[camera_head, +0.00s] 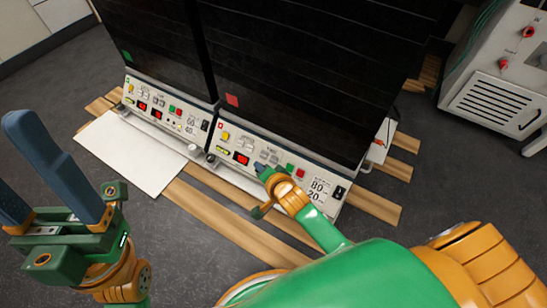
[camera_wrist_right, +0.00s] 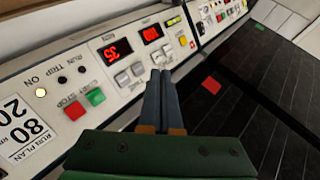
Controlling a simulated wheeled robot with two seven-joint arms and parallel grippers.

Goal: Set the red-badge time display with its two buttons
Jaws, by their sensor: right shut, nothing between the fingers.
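The red badge (camera_head: 232,100) is on the dark front of the right-hand shaker unit; it also shows in the right wrist view (camera_wrist_right: 211,85). Below it, the pale control panel has two red-lit displays. In the wrist view one display (camera_wrist_right: 117,49) seems to read 35, with two pale buttons (camera_wrist_right: 130,74) beside it. The other display (camera_wrist_right: 152,33) has its own two pale buttons (camera_wrist_right: 162,53). My right gripper (camera_wrist_right: 160,74) is shut and empty, its tips close to the buttons; contact is unclear. In the head view it (camera_head: 262,169) hides part of the panel. My left gripper (camera_head: 10,155) is open and empty.
A similar unit with a green badge (camera_head: 127,56) stands to the left. The panel also has a green button (camera_wrist_right: 96,96), a red button (camera_wrist_right: 74,110) and a lit lamp (camera_wrist_right: 41,92). A white board (camera_head: 128,150) lies in front; a grey cabinet (camera_head: 500,85) stands at right.

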